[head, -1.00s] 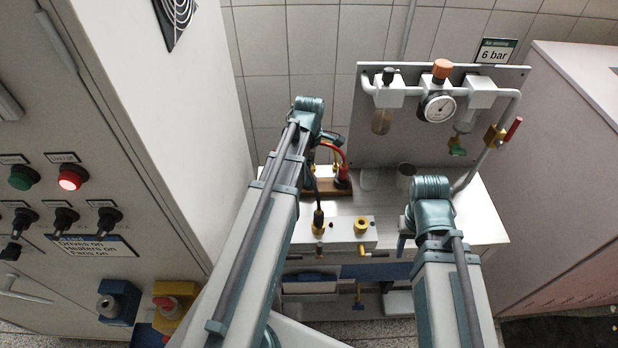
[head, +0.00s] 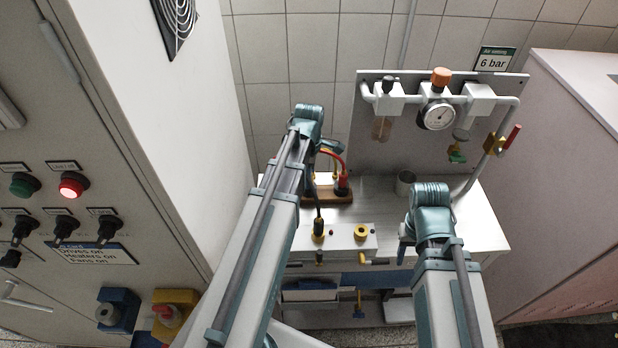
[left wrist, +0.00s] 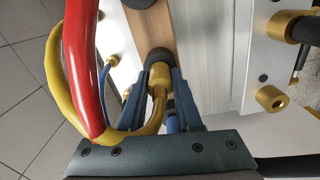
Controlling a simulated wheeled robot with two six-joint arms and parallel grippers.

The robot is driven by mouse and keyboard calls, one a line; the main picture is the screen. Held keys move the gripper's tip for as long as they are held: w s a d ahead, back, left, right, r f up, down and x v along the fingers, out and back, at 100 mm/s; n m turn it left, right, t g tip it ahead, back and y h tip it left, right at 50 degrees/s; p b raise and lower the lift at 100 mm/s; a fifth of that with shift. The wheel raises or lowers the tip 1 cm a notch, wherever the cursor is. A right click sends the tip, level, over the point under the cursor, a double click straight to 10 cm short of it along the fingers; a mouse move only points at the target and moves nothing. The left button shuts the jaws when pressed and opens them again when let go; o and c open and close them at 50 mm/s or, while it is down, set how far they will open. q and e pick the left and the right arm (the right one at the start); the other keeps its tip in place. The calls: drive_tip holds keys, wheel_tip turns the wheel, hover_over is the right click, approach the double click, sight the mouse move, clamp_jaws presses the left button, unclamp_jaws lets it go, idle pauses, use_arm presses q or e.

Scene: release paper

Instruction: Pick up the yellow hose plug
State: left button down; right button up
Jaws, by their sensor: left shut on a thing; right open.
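The yellow hose plug (left wrist: 158,78) is a brass-yellow fitting at the end of a yellow hose, in the left wrist view. My left gripper (left wrist: 162,85) has its two blue fingers on either side of the plug and is shut on it. The plug's far end meets a dark round part at the wooden block (left wrist: 150,30); I cannot tell whether it is seated there. In the head view the left gripper (head: 331,148) is small and partly hidden by its arm, above the wooden block (head: 340,196). My right gripper (head: 404,246) is open and empty in front of the bench.
A red hose (left wrist: 80,70) curves close beside the left gripper. A metal block (head: 340,238) with brass fittings stands at the bench front. A grey cup (head: 405,183) and the gauge panel (head: 455,150) are behind. The bench (head: 480,225) is clear at right.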

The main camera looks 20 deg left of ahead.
use_arm(q)
wheel_tip(320, 180, up, 10)
drive_tip(key=p, duration=1)
use_arm(e)
wheel_tip(320, 180, up, 10)
use_arm(q)
drive_tip(key=shift+s, duration=0.1)
